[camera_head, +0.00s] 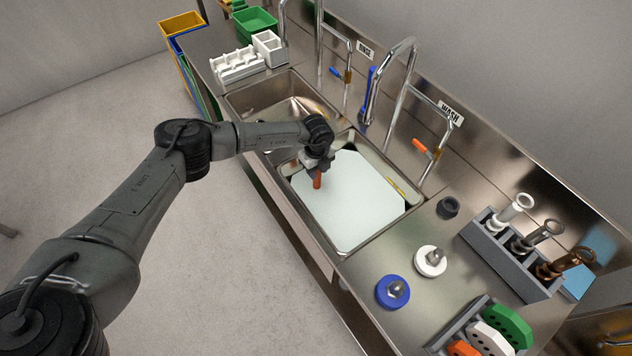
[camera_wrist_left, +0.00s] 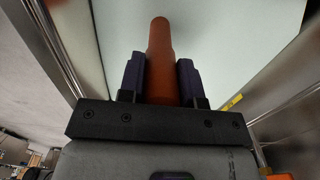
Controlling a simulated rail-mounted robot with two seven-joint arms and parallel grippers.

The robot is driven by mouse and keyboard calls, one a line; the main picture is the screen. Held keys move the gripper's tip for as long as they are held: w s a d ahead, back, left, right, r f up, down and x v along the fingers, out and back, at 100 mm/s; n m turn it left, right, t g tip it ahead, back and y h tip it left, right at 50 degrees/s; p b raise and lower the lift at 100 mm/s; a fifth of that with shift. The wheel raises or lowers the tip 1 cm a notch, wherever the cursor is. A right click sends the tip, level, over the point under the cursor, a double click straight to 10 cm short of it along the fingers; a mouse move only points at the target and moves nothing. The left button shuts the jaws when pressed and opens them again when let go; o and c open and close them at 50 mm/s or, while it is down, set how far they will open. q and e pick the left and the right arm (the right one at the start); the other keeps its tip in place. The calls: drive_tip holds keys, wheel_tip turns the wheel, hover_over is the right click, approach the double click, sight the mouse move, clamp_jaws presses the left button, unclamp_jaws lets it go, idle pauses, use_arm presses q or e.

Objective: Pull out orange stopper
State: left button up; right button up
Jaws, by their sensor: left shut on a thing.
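The orange stopper (camera_head: 317,180) is a slim, upright-looking rod over the near left part of the right-hand sink (camera_head: 408,208). My left gripper (camera_head: 318,163) is shut on it. In the left wrist view the orange stopper (camera_wrist_left: 160,60) stands between the two dark fingers of my left gripper (camera_wrist_left: 161,78) and reaches past their tips. The sink holds a pale, flat, light-blue surface (camera_head: 350,205). I cannot tell whether the stopper's lower end touches anything. My right gripper is not in view.
A second sink (camera_head: 262,95) lies to the left. Tall faucets (camera_head: 410,60) stand behind the sinks. On the right counter are a blue disc (camera_head: 388,293), a white disc (camera_head: 428,265) and a grey rack (camera_head: 505,262). White holders (camera_head: 238,66) and a green bin (camera_head: 254,24) stand at the far left.

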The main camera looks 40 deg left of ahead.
use_arm(q)
drive_tip(key=shift+r+p, duration=0.35)
idle(0.6)
drive_tip(key=shift+r, duration=0.1)
drive_tip(key=shift+r+p, duration=1.25)
drive_tip(key=shift+p, duration=0.1)
wheel_tip(320, 180, up, 3)
drive_tip(key=p, duration=0.3)
drive_tip(key=shift+r, duration=0.1)
wheel_tip(320, 180, up, 3)
drive_tip(key=p, duration=0.3)
drive_tip(key=shift+r+p, duration=0.15)
drive_tip(key=shift+p, duration=0.15)
